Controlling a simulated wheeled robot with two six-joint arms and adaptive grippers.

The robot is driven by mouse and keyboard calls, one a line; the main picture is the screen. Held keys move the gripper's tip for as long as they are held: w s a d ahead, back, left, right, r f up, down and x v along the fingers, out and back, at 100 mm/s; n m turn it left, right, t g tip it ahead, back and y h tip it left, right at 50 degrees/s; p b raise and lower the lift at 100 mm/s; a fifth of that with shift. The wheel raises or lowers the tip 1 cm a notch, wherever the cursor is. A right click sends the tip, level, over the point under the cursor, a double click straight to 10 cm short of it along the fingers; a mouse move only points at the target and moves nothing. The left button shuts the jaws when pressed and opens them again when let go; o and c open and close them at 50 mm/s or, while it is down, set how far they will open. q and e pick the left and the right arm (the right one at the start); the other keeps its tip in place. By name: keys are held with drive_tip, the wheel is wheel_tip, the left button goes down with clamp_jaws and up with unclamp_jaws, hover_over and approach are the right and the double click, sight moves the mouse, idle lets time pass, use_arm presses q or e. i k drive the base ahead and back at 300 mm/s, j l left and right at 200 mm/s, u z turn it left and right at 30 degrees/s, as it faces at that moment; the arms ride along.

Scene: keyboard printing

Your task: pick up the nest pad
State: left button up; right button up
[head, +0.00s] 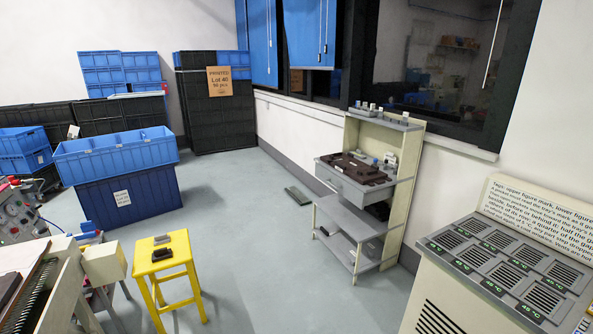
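I cannot tell for sure which item is the nest pad. Dark brown flat pieces (355,168) lie on the upper level of a grey and cream shelf stand at the right of centre. A small dark block (163,254) and a smaller dark piece (162,239) lie on the yellow stool (145,265) at the lower left. A flat grey-green piece (297,196) lies on the floor left of the shelf stand. Neither of my grippers shows in the head view.
The shelf stand (345,215) stands by the right wall. A slotted heater-like cabinet (425,285) with green temperature displays is at the lower right. Blue crates (115,150) are stacked at the left. A machine (70,275) fills the lower left. The middle floor (280,270) is clear.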

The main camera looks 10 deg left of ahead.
sight(162, 238)
drive_tip(key=i+j+u, duration=0.2)
drive_tip(key=i+u, duration=0.2)
drive_tip(key=i+j+u, duration=0.1)
drive_tip(key=i+u, duration=0.7)
drive_tip(key=i+l+u, duration=0.45)
drive_tip(key=i, duration=0.45)
drive_tip(key=i+l+u, duration=0.45)
drive_tip(key=i+l, duration=0.3)
